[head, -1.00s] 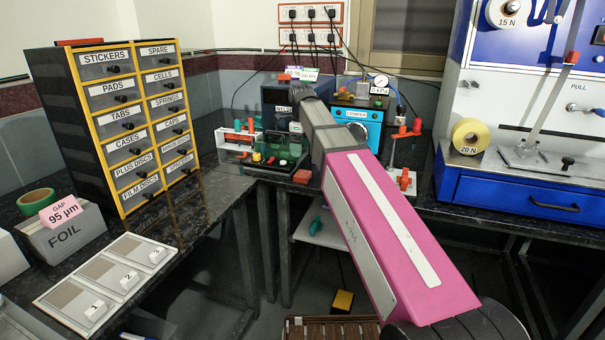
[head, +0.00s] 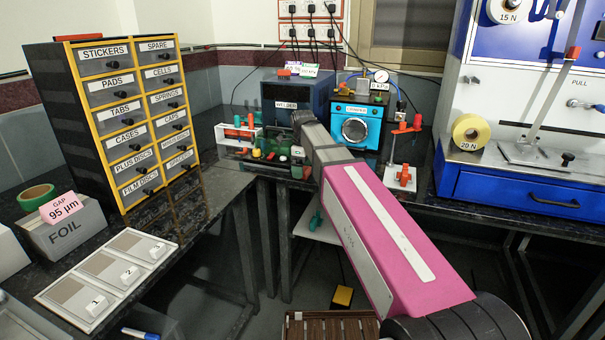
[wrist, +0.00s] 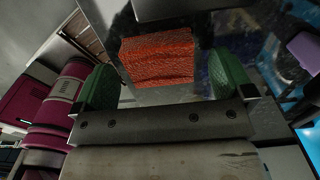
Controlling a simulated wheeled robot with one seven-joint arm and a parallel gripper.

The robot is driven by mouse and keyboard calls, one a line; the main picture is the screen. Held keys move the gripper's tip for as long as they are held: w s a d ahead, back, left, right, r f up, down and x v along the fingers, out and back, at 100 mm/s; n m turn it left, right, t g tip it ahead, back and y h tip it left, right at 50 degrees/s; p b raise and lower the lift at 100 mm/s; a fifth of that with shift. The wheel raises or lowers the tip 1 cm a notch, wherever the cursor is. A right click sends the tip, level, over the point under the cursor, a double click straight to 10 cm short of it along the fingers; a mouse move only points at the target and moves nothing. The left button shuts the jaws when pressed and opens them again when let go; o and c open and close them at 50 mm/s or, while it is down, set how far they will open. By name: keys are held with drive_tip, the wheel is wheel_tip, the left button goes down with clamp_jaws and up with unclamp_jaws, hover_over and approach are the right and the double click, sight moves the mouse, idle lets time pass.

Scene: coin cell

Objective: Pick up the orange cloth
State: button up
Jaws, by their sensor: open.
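The orange cloth (wrist: 157,60) shows in the wrist view as a small ribbed, folded piece with stacked layers. My gripper (wrist: 164,76) is open, with one green fingertip on each side of the picture. The cloth appears between and a little beyond the fingertips, nearer the left one. Neither finger visibly touches it. In the head view my arm reaches to the back corner of the bench, and I cannot make out the cloth for certain there.
Close to the arm's end are the dark welder (head: 286,98), a blue machine with a round window (head: 355,125) and a white stand with red and teal tools (head: 238,136). A red-handled stand (head: 402,176) is to the right. The drawer cabinet (head: 85,130) stands left.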

drive_tip(key=shift+f, duration=0.4)
drive_tip(key=c, duration=1.1)
drive_tip(key=shift+r, duration=0.15)
drive_tip(key=shift+r, duration=0.45)
drive_tip(key=r, duration=0.3)
drive_tip(key=shift+s+a+r, duration=0.2)
drive_tip(key=shift+a+r, duration=0.1)
drive_tip(key=shift+a, duration=0.05)
drive_tip(key=s+a+r, duration=0.1)
drive_tip(key=a+r, duration=0.1)
drive_tip(key=a, duration=0.1)
drive_tip(key=s+a+r, duration=0.2)
drive_tip(key=a, duration=0.1)
drive_tip(key=s+a+r, duration=0.2)
drive_tip(key=a, duration=0.1)
drive_tip(key=shift+a+r, duration=0.15)
drive_tip(key=shift+a, duration=0.2)
